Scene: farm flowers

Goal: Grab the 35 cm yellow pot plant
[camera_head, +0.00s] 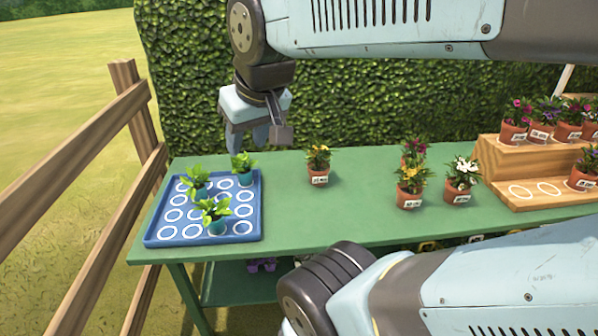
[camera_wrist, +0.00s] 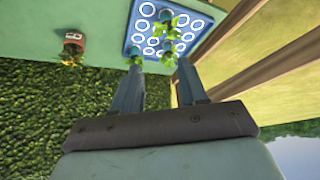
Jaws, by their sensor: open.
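A yellow-flowered plant in a terracotta pot (camera_head: 318,165) stands alone near the middle of the green table. It also shows in the wrist view at the left (camera_wrist: 73,43), outside my fingers. A second yellow-flowered pot (camera_head: 410,190) stands further right, in front of a dark pink-flowered one (camera_head: 413,153). The labels are too small to read, so I cannot tell which is 35 cm. My gripper (camera_head: 254,138) is open and empty, above the table's back left, left of the lone yellow pot. In the wrist view its fingers (camera_wrist: 160,68) point toward the blue tray.
The blue tray (camera_head: 163,236) with white rings holds several green seedlings at the table's left. A white-flowered pot (camera_head: 459,186) and a wooden stepped stand (camera_head: 510,161) with flower pots are at right. A hedge (camera_head: 380,110) rises behind; a wooden fence (camera_head: 75,143) runs left.

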